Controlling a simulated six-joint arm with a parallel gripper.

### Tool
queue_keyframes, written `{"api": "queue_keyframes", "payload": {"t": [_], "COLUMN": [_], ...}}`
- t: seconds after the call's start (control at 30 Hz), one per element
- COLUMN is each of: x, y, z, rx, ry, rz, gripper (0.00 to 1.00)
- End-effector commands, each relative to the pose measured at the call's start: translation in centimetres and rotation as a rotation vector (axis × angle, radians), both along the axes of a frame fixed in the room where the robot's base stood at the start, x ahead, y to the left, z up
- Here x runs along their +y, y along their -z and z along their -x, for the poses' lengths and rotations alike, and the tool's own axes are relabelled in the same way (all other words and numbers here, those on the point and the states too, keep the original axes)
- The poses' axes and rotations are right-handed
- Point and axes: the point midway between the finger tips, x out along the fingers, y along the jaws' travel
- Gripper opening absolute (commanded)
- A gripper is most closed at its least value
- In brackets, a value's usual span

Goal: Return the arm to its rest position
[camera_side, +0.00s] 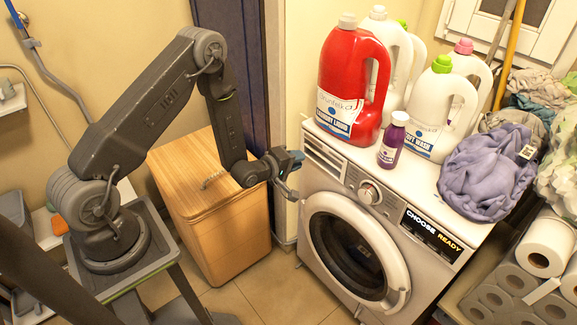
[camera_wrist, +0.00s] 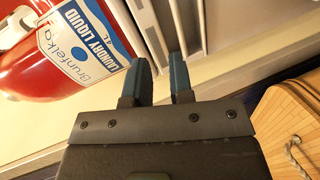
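My arm reaches out from its base at the left in the side view, bent at the elbow. My gripper (camera_side: 291,174) is in the air just left of the washing machine (camera_side: 318,190), near its upper left front corner. In the wrist view, my gripper (camera_wrist: 160,70) shows two blue-tipped fingers standing apart with nothing between them. It looks open and empty.
On the washer top stand a red detergent jug (camera_side: 347,85), white jugs (camera_side: 436,110), a small purple bottle (camera_side: 391,145) and a purple cloth (camera_side: 485,170). A wooden hamper (camera_side: 215,200) stands below my forearm. Paper rolls (camera_side: 545,245) are at the right.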

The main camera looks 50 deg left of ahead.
Motion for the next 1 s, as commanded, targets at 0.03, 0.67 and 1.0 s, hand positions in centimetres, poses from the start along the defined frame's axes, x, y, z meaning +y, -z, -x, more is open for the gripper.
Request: {"api": "queue_keyframes", "payload": {"t": [0.03,0.67,1.0], "x": [-0.1,-4.1,-7.2], "y": [-2.2,-22.8,-28.8], "z": [-0.8,6.8,19.4], "rx": [0.017,0.447,0.612], "ry": [0.014,0.331,0.657], "rz": [-0.062,-0.773,-1.025], "gripper": [0.21,0.21,0.21]}}
